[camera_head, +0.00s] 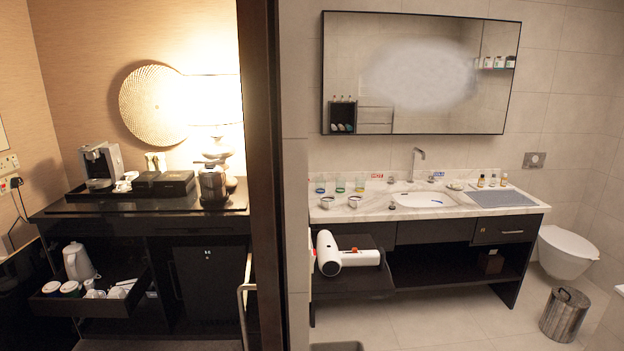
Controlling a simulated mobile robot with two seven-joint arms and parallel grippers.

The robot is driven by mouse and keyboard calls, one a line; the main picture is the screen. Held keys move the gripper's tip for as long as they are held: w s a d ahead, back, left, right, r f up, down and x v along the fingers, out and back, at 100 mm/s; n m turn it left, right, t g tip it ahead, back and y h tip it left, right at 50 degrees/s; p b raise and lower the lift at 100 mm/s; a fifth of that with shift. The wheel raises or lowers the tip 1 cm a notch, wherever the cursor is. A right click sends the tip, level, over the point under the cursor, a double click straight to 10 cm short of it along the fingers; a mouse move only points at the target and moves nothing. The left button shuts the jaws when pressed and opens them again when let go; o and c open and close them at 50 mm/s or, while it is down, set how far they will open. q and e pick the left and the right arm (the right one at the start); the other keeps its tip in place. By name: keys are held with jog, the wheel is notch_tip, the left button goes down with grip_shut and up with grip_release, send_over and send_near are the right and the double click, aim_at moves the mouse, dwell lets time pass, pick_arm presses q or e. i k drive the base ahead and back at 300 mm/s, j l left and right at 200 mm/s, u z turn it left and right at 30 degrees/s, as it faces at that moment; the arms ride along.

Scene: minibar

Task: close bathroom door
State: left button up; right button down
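A dark brown upright panel (264,170) stands between the minibar side on the left and the bathroom on the right. I cannot tell whether it is the edge of the bathroom door or its frame. A silver bar handle (243,305) stands at the lower left of this panel. Which panel it is fixed to is unclear. The bathroom shows openly to the right of the panel. Neither of my grippers is in view, and nothing is seen touching the handle.
A bathroom counter (375,212) holds cups and bottles. A white hair dryer (346,254) lies in an open drawer below. A toilet (567,250) and metal bin (564,314) stand right.

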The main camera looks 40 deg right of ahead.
aim_at(255, 18)
jog(key=i+j+z, duration=0.15)
jog(key=z, duration=0.25)
jog(key=j+z, duration=0.3)
jog(key=z, duration=0.15)
jog(key=i+j+z, duration=0.1)
jog(key=j+z, duration=0.9)
jog(key=i+l, duration=0.05)
